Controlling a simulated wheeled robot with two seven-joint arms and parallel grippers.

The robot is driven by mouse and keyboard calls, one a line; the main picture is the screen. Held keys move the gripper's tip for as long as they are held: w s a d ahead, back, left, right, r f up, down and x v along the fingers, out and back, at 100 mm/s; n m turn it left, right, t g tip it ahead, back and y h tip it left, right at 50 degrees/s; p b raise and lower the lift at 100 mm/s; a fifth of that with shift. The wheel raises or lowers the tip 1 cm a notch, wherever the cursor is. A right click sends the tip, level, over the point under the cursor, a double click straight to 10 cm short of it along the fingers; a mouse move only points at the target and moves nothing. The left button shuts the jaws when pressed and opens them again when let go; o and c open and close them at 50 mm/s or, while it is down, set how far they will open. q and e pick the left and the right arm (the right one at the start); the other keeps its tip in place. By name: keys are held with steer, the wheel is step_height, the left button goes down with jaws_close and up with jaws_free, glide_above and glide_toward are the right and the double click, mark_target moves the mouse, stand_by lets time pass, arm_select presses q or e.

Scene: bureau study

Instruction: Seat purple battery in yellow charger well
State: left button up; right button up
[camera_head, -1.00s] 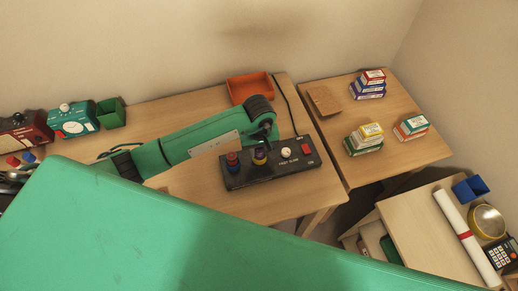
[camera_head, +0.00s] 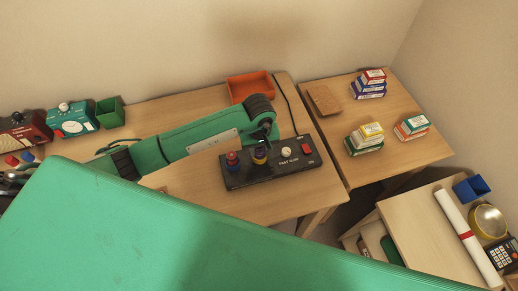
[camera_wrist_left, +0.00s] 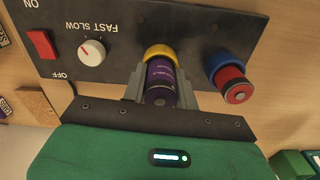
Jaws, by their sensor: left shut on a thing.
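The purple battery (camera_head: 260,151) is upright at the yellow charger well (camera_head: 260,161) on the black charger (camera_head: 236,180). In the left wrist view, the purple battery (camera_wrist_left: 161,84) is between the fingers of my left gripper (camera_wrist_left: 160,86), which is shut on it. Its far end meets the yellow ring (camera_wrist_left: 160,50); I cannot tell how deep it sits. In the head view my left gripper (camera_head: 261,140) is just above the charger. My right gripper is not in view.
A red battery (camera_wrist_left: 237,90) stands in the blue well (camera_wrist_left: 223,62) beside it. The charger has a white dial (camera_head: 287,152) and a red switch (camera_head: 306,149). An orange bin (camera_head: 249,86) is behind my arm. Boxes (camera_head: 366,136) stand on the right table.

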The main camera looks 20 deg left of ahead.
arm_select(q)
steer(key=shift+s+d+f, duration=0.1)
steer(key=shift+s+f, duration=0.3)
steer(key=shift+f, duration=0.3)
steer(key=shift+r, duration=0.1)
steer(key=shift+w+r, duration=0.15)
steer(key=shift+r, duration=0.25)
steer(key=shift+w+r, duration=0.1)
steer(key=shift+r, duration=0.4)
steer(key=shift+r, duration=0.1)
steer(key=shift+w, duration=0.1)
steer(key=shift+w, duration=0.1)
stand_by(0.7)
steer(key=shift+f+b, duration=0.5)
steer(key=shift+b, duration=0.25)
